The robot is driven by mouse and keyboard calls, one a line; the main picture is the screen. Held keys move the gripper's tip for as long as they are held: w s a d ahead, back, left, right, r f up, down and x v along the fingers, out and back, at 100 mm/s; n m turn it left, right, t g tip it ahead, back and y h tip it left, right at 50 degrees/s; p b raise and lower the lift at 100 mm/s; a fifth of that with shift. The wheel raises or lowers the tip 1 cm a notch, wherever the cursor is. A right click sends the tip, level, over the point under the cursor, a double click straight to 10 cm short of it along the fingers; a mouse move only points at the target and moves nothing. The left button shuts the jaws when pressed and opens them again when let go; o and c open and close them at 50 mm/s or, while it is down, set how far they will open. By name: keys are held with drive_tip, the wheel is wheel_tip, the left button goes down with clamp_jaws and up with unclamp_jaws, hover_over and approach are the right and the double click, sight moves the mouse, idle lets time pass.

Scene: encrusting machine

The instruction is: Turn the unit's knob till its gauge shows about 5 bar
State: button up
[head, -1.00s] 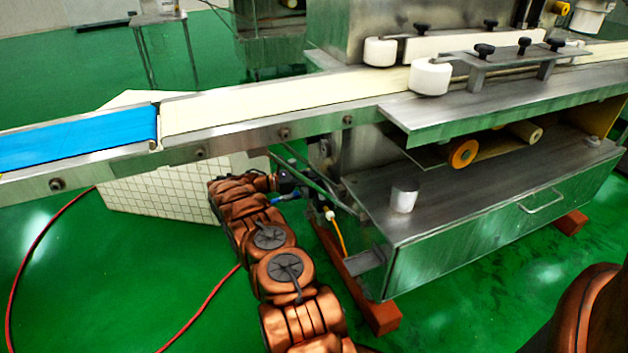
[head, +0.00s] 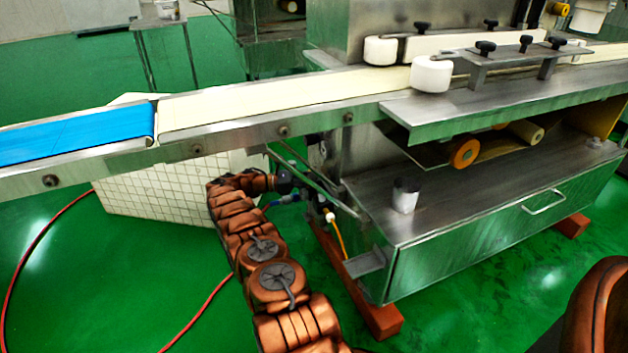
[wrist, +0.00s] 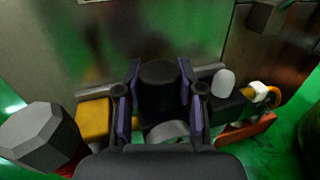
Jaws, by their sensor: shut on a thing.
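The black round knob (wrist: 160,90) sits between the two purple-padded fingers of my gripper (wrist: 158,98) in the wrist view. The fingers are shut on its sides. In the head view my gripper (head: 286,181) is below the conveyor, at the left end of the machine, and the knob is too small to make out there. A yellow block (wrist: 95,119) lies left of the knob and a white rounded part (wrist: 223,82) lies right of it. A grey faceted part (wrist: 40,132) stands at the lower left. No gauge dial or needle can be read in either view.
The conveyor frame (head: 225,143) runs above my gripper. The steel cabinet (head: 480,225) stands to its right, with a yellow hose (head: 340,238) near its corner. A white tiled block (head: 160,200) stands behind my arm. A red hose (head: 38,245) lies on the green floor.

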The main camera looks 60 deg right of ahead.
sight(322, 154)
drive_tip(key=shift+s+a+f, duration=0.1)
drive_tip(key=shift+s+f, duration=0.05)
drive_tip(key=shift+s, duration=0.05)
drive_tip(key=o, duration=1.2)
drive_tip(key=shift+w, duration=0.1)
drive_tip(key=shift+c, duration=0.2)
drive_tip(key=shift+w+r, duration=0.1)
drive_tip(key=shift+r, duration=0.2)
drive_tip(key=shift+r, duration=0.95)
wheel_tip(322, 154, up, 8)
drive_tip(key=shift+f, duration=0.1)
drive_tip(key=shift+f, duration=0.1)
